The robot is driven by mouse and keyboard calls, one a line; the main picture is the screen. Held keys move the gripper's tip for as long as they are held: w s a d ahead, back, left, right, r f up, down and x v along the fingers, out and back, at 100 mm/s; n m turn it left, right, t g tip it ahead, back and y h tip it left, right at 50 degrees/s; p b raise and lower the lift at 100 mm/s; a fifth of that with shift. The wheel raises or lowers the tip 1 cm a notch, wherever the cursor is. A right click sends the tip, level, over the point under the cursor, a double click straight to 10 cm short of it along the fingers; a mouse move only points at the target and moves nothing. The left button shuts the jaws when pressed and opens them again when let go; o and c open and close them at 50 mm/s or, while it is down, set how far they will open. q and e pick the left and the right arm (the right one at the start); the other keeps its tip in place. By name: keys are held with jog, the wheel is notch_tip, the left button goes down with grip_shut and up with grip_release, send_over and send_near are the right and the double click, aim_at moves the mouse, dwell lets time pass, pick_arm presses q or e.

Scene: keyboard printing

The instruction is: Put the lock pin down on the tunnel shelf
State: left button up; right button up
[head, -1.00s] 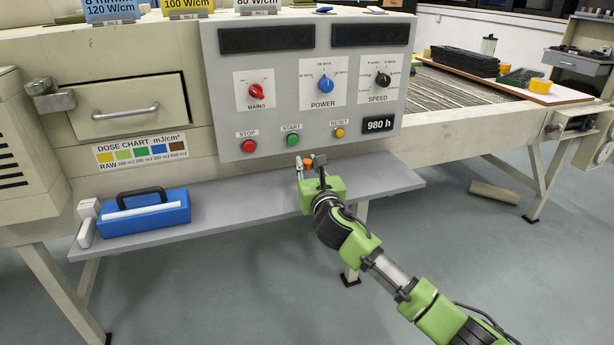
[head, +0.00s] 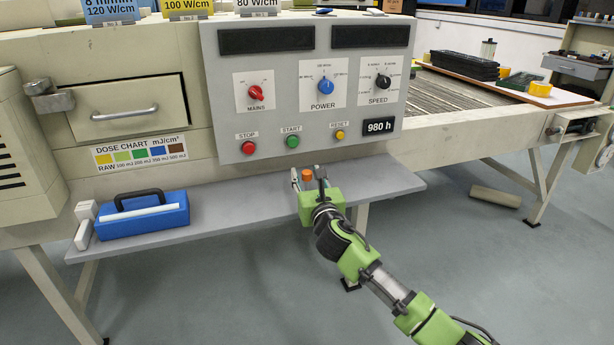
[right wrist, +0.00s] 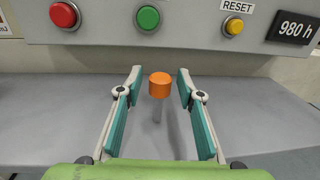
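The lock pin has an orange cap (head: 307,174) and a grey shaft. In the right wrist view the lock pin (right wrist: 160,86) stands upright on the grey tunnel shelf (right wrist: 50,115), which also shows under the control panel in the head view (head: 245,208). My right gripper (head: 308,177) is open at the shelf, with one finger on each side of the pin. In the right wrist view my right gripper (right wrist: 160,76) shows a gap between each finger and the cap. The pin's foot is faint against the shelf. My left gripper is not in view.
A blue box with a black handle (head: 144,216) stands on the shelf's left part, beside white blocks (head: 85,224). The control panel (head: 285,100) with buttons and knobs rises just behind the gripper. The shelf between box and gripper is clear.

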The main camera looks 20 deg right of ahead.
jog(key=shift+r, duration=0.2)
jog(key=s+p, duration=0.2)
jog(key=s, duration=1)
jog(key=s+f+m+g, duration=0.4)
jog(key=s+f+m, duration=0.4)
jog(key=f, duration=0.4)
jog(key=s+f+m+g, duration=0.4)
jog(key=s+f+m, duration=0.2)
jog(key=f+m, duration=0.5)
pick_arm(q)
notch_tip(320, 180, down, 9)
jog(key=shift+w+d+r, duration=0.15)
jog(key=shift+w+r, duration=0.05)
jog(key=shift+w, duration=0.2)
pick_arm(e)
jog(key=s+f+m+g, duration=0.2)
jog(key=s+f+m, duration=0.2)
jog(key=s, duration=0.4)
jog(key=s+a+f+m+g+y, duration=0.1)
jog(key=s+f+m+g, duration=0.1)
jog(key=s+f+m, duration=0.3)
jog(key=s+a+f+m+g, duration=0.1)
jog(key=s+f+m+g, duration=0.2)
jog(key=s, duration=0.7)
notch_tip(320, 180, down, 2)
jog(key=shift+s+a+f+m, duration=0.25)
jog(key=shift+s+m, duration=0.05)
jog(key=shift+m, duration=0.8)
